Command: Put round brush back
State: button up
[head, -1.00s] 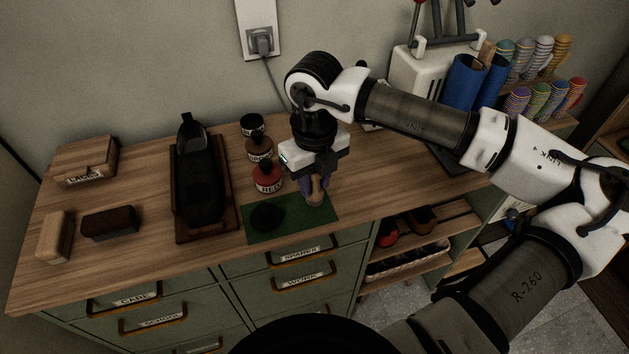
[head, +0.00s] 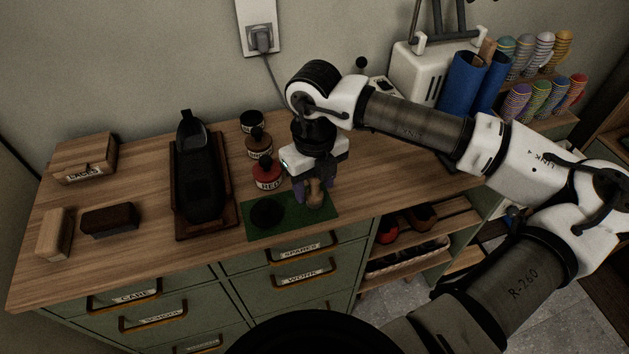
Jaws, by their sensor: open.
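The round brush (head: 316,195), with a pale wooden knob, stands on the right part of the green mat (head: 290,228) near the bench's front edge. My gripper (head: 315,190) points down over it, its fingers on either side of the knob. The jaws are open, and the gripper's body partly hides the brush. I cannot tell whether a finger touches it. A dark round patch or disc (head: 268,213) lies on the left part of the mat; I cannot tell if it is flat.
A red-labelled jar (head: 267,173) and two other jars stand close left of my gripper. A black shoe (head: 199,175) rests on a wooden board further left, beside two brushes (head: 109,220) and a wooden box (head: 85,160). Blue rolls (head: 462,82) stand at the right. Bare wood lies right of the mat.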

jog(key=shift+r, duration=0.15)
notch_tip(320, 180, up, 12)
jog(key=shift+r+b, duration=0.1)
jog(key=shift+b, duration=0.65)
